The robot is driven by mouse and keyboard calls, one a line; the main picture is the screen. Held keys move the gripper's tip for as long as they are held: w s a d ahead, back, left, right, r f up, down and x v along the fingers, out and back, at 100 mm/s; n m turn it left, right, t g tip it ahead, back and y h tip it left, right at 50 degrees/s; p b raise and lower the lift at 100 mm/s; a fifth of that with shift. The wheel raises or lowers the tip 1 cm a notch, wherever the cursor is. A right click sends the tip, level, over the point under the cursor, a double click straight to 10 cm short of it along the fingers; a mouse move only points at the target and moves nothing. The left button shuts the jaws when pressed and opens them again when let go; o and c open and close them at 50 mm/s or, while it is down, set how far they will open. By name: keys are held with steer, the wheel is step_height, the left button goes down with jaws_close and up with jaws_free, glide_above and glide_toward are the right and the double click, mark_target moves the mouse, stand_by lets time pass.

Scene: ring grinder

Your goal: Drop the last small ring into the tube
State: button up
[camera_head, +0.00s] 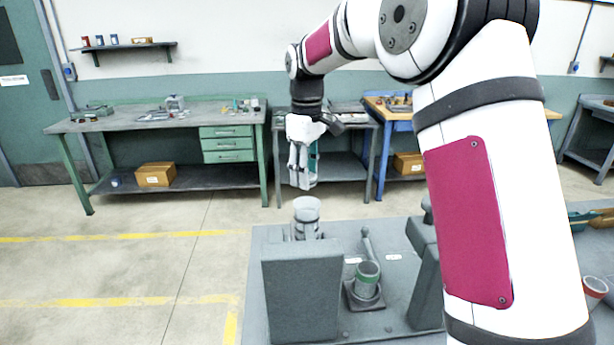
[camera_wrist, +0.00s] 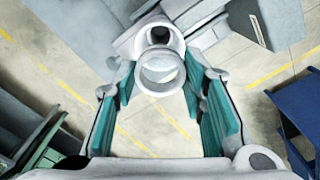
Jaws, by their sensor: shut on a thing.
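My gripper (camera_head: 301,184) hangs with its fingers pointing down, above and slightly left of the tube. In the wrist view, the teal-padded fingers (camera_wrist: 162,75) are shut on a pale small ring (camera_wrist: 161,91), held near the fingertips with its opening showing. The tube (camera_head: 306,212) stands upright behind a grey block, with a clear, wide top and darker bands lower down. Its round mouth shows in the wrist view (camera_wrist: 140,36) just beyond the ring. The ring is apart from the tube in height. In the head view I cannot make out the ring between the fingers.
A grey block (camera_head: 301,295) stands in front of the tube on a grey bench. My arm hides much of the right side. Workbenches (camera_head: 150,118) line the back wall; floor at left is clear.

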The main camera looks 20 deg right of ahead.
steer(key=shift+f, duration=2.6)
steer(key=shift+f, duration=0.1)
steer(key=o, duration=1.2)
steer(key=shift+o, duration=0.2)
steer(key=o, duration=0.6)
